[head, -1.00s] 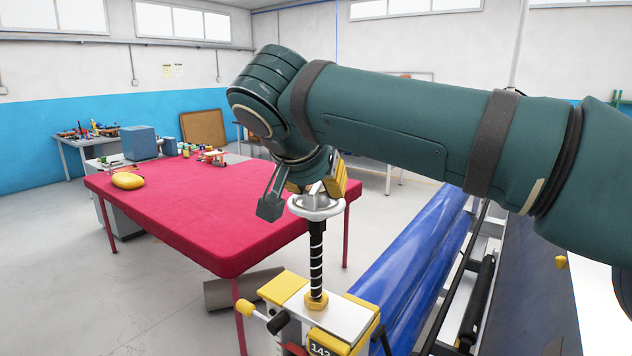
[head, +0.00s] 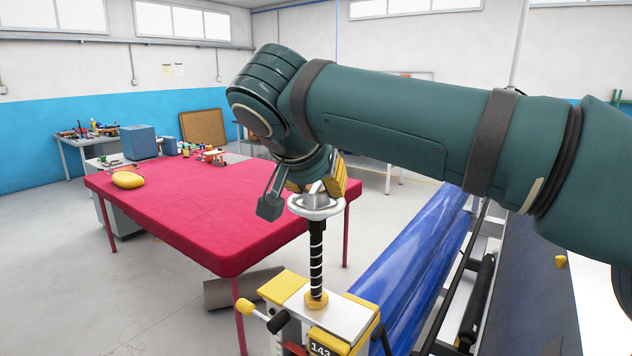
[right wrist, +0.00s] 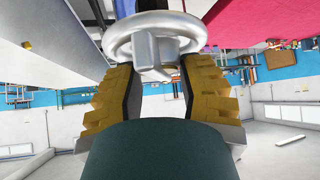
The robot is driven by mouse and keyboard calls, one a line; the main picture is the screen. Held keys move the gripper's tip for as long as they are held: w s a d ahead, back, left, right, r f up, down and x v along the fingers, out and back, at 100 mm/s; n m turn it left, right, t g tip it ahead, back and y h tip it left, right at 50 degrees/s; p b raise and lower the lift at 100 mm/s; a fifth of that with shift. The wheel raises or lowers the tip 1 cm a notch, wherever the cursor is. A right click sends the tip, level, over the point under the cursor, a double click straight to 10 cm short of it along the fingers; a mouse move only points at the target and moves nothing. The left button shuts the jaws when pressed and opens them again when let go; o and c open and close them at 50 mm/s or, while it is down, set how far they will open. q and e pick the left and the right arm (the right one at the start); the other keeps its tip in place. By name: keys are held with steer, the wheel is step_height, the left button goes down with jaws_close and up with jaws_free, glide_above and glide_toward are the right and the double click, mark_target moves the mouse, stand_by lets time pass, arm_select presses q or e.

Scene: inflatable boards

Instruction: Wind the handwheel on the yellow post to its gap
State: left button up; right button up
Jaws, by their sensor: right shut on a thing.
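The handwheel (head: 316,207) is a pale metal ring on top of a dark threaded spindle (head: 316,262). The spindle stands upright in a yellow nut (head: 316,300) on the white and yellow post head (head: 330,322), where a counter (head: 322,349) appears to read 143. My right gripper (head: 318,190) is over the wheel from above, its yellow fingers shut on it. In the right wrist view the wheel (right wrist: 155,32) sits at the ends of the two yellow finger pads (right wrist: 155,80). The wheel's gap cannot be made out. My left gripper is out of view.
A red-covered table (head: 225,215) stands left of the post, with a yellow object (head: 128,180) on it. Blue rolled sheet (head: 415,260) and a frame with a dark roller (head: 478,300) lie to the right. Open floor (head: 60,270) shows at left.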

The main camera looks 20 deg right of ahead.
stand_by(0.6)
steer(key=o, duration=1.2)
steer(key=shift+d, duration=0.1)
steer(key=v, duration=1.2)
